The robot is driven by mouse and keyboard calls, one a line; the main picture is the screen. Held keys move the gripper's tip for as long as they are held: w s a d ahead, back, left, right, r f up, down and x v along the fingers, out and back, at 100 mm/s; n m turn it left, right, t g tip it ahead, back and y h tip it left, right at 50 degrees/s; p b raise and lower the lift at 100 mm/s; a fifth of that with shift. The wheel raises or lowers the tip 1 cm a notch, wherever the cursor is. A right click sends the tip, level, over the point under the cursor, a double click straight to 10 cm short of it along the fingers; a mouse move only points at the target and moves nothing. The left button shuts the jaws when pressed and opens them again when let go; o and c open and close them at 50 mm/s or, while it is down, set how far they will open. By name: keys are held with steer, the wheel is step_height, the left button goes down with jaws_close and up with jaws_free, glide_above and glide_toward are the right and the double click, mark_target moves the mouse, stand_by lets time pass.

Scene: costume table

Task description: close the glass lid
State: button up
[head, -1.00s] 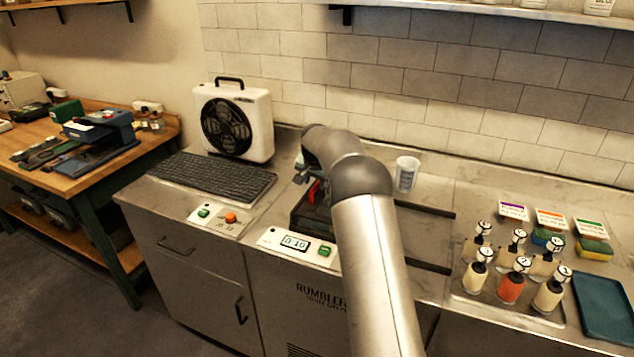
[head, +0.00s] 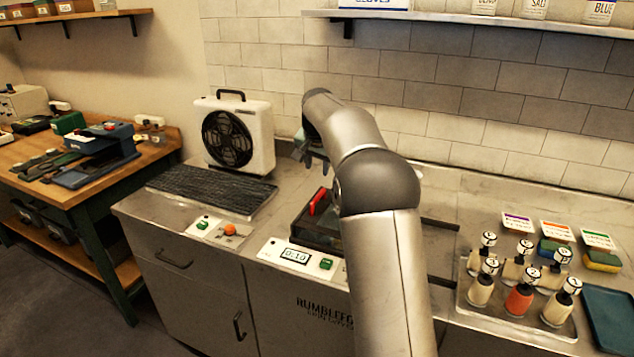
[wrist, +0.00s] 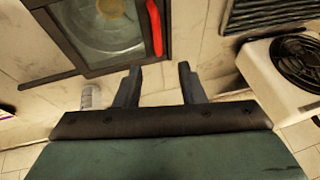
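The glass lid (wrist: 105,22) is a dark-framed pane with a red handle (wrist: 154,27) along one side. In the wrist view it lies over a round pale interior and looks flat on its dark box. In the head view the dark box (head: 312,228) and the red handle (head: 319,201) show left of my arm, which hides the rest. My gripper (wrist: 158,72) is open and empty, its two fingers apart. In the head view my gripper (head: 308,157) is above and behind the handle, apart from it.
A white fan (head: 262,135) and a black grille (head: 205,184) are to the left. A clear cup (wrist: 91,97) stands near the box. Several bottles on a tray (head: 470,315) stand right. A shelf (head: 480,20) hangs above.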

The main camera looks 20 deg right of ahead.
steer(key=v, duration=0.3)
steer(key=shift+r, duration=0.2)
stand_by(0.3)
steer(key=s+a+f+n+g, duration=0.15)
steer(key=s+a, duration=0.25)
steer(key=s, duration=0.5)
steer(key=s+a+f+n, duration=0.1)
steer(key=s+a+n, duration=0.25)
steer(key=s, duration=0.55)
steer(key=s+a+f+n+g, duration=0.1)
steer(key=s+f, duration=0.3)
steer(key=s, duration=0.5)
steer(key=s+a+f+n+y, duration=0.1)
steer(key=s+f, duration=0.3)
steer(key=s, duration=0.5)
steer(key=s+a+f+n+g, duration=0.1)
steer(key=s+a+f+n, duration=0.1)
steer(key=s, duration=0.7)
step_height(320, 180, down, 2)
steer(key=shift+a+g, duration=0.35)
steer(key=shift+a, duration=0.4)
steer(key=shift+w, duration=0.1)
